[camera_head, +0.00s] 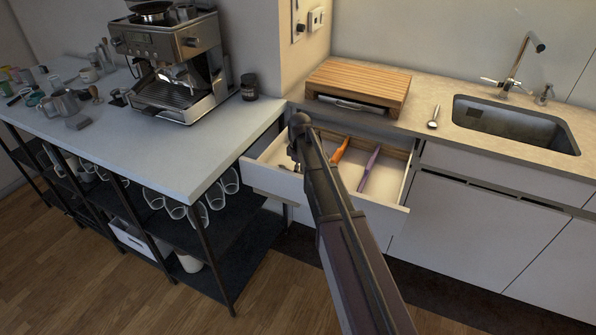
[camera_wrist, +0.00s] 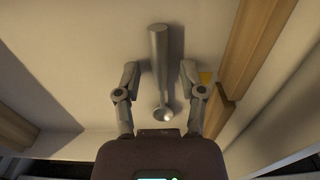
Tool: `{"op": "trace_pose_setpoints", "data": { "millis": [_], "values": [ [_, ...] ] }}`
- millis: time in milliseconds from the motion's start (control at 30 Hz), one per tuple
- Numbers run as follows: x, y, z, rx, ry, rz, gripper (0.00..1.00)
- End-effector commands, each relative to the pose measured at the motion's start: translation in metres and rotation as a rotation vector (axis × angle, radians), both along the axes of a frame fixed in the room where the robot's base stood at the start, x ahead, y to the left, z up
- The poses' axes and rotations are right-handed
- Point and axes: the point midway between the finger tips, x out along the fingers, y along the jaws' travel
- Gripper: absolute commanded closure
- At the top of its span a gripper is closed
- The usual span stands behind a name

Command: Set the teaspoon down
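A grey metal spoon-shaped utensil (camera_wrist: 158,60), seemingly the teaspoon, shows in the wrist view with its handle pointing up the picture and its small round end near my gripper's body. My gripper (camera_wrist: 160,70) is open, with one finger on each side of the utensil and a visible gap to both. The utensil appears to lie on the pale drawer floor, casting a shadow to its right. In the head view my arm reaches over the open drawer (camera_head: 398,197) and hides most of my gripper and this utensil. Another small spoon (camera_head: 433,117) lies on the counter left of the sink.
The drawer also holds an orange-handled utensil (camera_head: 340,150) and a purple one (camera_head: 369,169). Wooden strips (camera_wrist: 248,45) flank the gripper area. A wooden board (camera_head: 358,83) sits on the counter above. A coffee machine (camera_head: 170,62) stands on the left table.

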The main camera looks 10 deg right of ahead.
Motion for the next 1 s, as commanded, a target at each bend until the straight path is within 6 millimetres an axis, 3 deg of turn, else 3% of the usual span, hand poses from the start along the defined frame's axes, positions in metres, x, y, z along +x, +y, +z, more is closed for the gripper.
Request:
{"op": "trace_pose_setpoints", "data": {
  "millis": [467, 1000],
  "values": [
    [0.000, 0.000, 0.005, 0.000, 0.000, 0.000, 0.46],
    [0.000, 0.000, 0.044, 0.000, 0.000, 0.000, 0.46]
  ]
}}
